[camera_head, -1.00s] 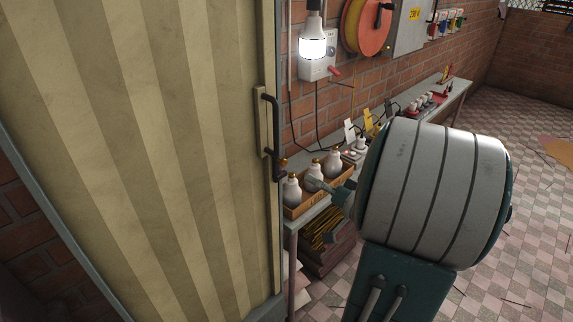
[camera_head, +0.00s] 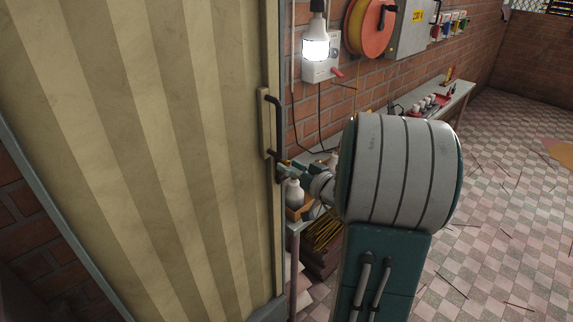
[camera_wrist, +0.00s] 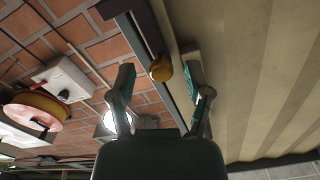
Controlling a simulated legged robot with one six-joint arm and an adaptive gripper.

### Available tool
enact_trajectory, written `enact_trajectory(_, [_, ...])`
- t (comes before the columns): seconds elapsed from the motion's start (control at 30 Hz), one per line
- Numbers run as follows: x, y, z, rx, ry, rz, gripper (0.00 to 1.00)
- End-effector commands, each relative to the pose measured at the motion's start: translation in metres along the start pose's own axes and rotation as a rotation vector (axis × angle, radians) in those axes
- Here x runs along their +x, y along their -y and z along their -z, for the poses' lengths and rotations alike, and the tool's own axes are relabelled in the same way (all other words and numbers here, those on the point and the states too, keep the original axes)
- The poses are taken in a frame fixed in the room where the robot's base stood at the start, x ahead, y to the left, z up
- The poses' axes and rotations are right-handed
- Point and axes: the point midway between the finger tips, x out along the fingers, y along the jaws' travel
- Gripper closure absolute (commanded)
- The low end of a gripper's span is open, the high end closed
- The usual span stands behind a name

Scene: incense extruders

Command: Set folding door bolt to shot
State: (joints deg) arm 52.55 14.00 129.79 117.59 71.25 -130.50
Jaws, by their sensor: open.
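The folding door (camera_head: 130,150) is a cream pleated panel filling the left of the head view. A dark handle (camera_head: 277,125) runs up its right edge on a pale plate. The bolt's brass knob (camera_wrist: 161,68) shows in the wrist view, between and beyond the two fingertips, beside the door's dark edge. In the head view the knob is hidden by my gripper (camera_head: 284,170), which is at the foot of the handle. My gripper is open in the wrist view (camera_wrist: 160,84), with its fingers on either side of the knob. I cannot tell whether they touch it.
A narrow bench (camera_head: 452,97) runs along the brick wall behind my arm. A white bulb (camera_head: 294,192) stands in a wooden box near my gripper. A lit bulb (camera_head: 315,48) and an orange reel (camera_head: 369,28) are on the wall. The tiled floor at right is largely open.

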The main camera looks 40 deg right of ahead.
Motion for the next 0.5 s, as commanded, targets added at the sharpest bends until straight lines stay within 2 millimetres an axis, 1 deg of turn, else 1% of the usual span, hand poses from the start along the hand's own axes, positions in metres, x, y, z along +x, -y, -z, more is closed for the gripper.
enact_trajectory(0.03, [0.006,0.0003,-0.0004,0.001,0.0,0.002,0.36])
enact_trajectory(0.13, [0.0126,0.0003,-0.0004,0.001,0.001,0.001,0.36])
enact_trajectory(0.43, [0.0148,-0.0001,0.0,0.001,0.0,-0.001,0.36])
enact_trajectory(0.47, [0.0147,-0.0001,0.0,0.001,0.0,-0.001,0.49])
enact_trajectory(0.5, [0.0147,-0.0001,0.0,0.001,0.0,-0.001,0.67])
